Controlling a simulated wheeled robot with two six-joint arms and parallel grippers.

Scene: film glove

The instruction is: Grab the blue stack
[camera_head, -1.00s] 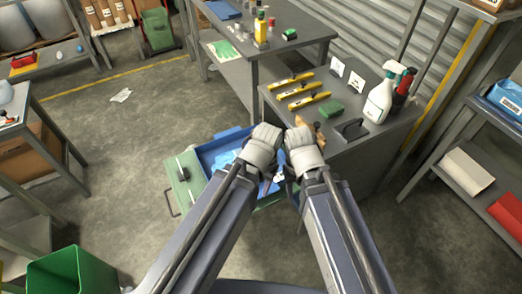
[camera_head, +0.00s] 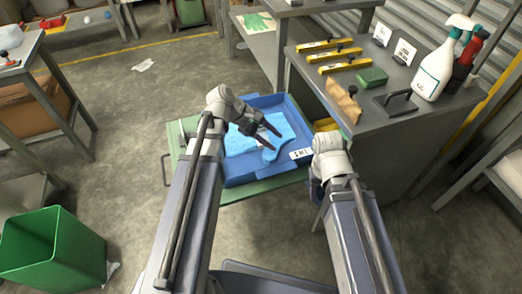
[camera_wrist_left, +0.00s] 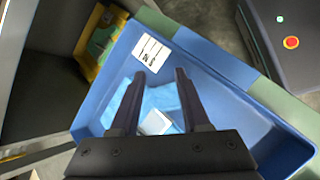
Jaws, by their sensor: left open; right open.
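The blue stack (camera_head: 240,144) looks like flat light-blue gloves lying in a darker blue tray (camera_head: 232,178). My left gripper (camera_head: 277,141) is open above the stack, its dark fingers pointing right and empty. In the left wrist view the open fingers (camera_wrist_left: 156,74) show over the light-blue stack (camera_wrist_left: 164,100), with a white patch between them. They hide part of the stack, and I cannot tell whether they touch it. My right gripper (camera_head: 328,168) is right of the tray, apart from the stack; its fingertips are mostly hidden.
The tray sits on a green-topped cart (camera_head: 210,196). A grey workbench (camera_head: 400,130) at the right holds yellow levels (camera_head: 334,54), a green block (camera_head: 372,77) and a spray bottle (camera_head: 438,70). A green bin (camera_head: 52,250) stands at lower left. The floor between is mostly clear.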

